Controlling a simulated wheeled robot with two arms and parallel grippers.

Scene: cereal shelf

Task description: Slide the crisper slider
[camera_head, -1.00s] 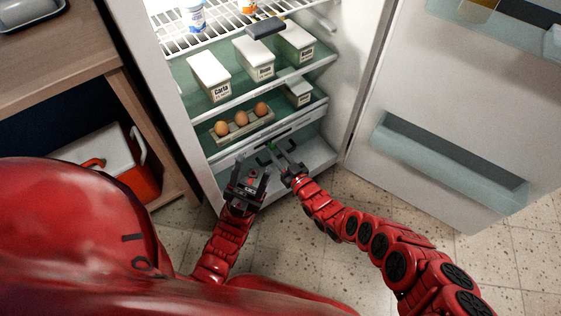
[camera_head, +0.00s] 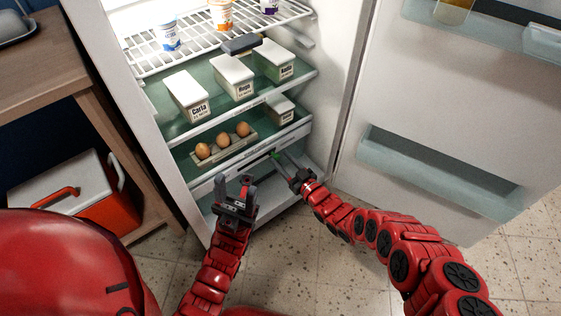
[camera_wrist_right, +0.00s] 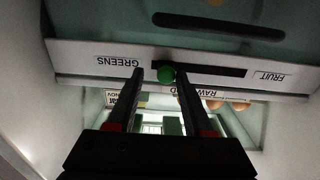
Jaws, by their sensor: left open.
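That panel carries the labels GREENS and FRUIT, shown upside down, with GREENS left of the knob. The knob also shows small in the head view (camera_head: 274,154), low in the open fridge. My right gripper (camera_wrist_right: 160,80) is open, its fingertips on either side of the knob, closer on the right; contact is unclear. My left gripper (camera_head: 236,183) is open and empty, in front of the fridge, left of the slider.
Three eggs in a tray (camera_head: 226,150) and a small box (camera_head: 281,110) sit just above the slider panel. Labelled white boxes (camera_head: 234,78) stand on the shelf above. The open fridge door (camera_head: 380,100) is at right, a red-and-white cooler (camera_head: 70,190) at left.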

